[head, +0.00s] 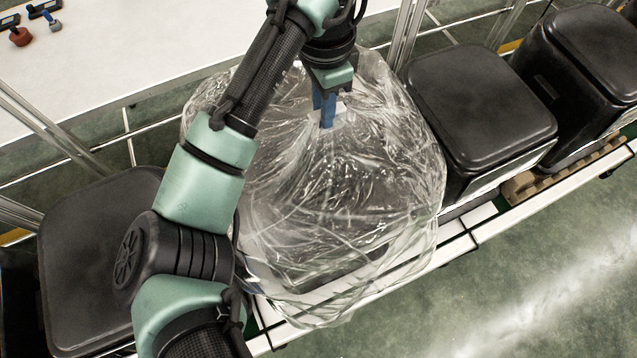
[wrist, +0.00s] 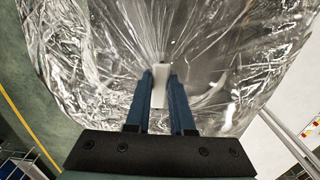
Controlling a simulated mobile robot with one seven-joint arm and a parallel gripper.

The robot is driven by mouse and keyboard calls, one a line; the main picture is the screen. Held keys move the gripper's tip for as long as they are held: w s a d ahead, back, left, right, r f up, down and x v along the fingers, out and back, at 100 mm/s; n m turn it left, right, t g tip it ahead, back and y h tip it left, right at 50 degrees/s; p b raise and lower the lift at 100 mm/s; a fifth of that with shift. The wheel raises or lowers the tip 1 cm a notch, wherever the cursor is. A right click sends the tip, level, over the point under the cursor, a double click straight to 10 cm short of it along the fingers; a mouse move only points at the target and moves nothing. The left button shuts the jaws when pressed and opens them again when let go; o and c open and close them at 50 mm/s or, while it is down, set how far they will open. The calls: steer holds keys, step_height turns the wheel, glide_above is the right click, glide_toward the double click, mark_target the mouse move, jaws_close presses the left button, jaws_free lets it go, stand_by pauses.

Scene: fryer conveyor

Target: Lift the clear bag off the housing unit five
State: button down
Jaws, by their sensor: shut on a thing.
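The clear bag (head: 345,190) is a large crinkled plastic sheet draped over a housing in the middle of the conveyor. The bag's folds fan out from my blue fingertips in the wrist view (wrist: 90,60). My gripper (head: 327,110) is at the top of the bag, shut on a small white piece at its gathered point; the fingers also show in the wrist view (wrist: 160,85). The housing under the bag is only dimly visible through the plastic. The bag still surrounds it, and its lower edge hangs over the conveyor's front rail.
Black housings stand to the right (head: 480,105) and to the left (head: 95,250) on the conveyor (head: 490,228). A white table (head: 130,55) with small red and blue tools lies at the back left. Metal posts rise behind the bag. Open green floor is at the lower right.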

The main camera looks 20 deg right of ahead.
steer(key=shift+r+p, duration=2.05)
steer(key=shift+r, duration=0.9)
step_height(320, 180, up, 19)
steer(key=shift+r, duration=0.15)
stand_by(2.5)
steer(key=shift+r, duration=0.1)
steer(key=shift+r, duration=1.4)
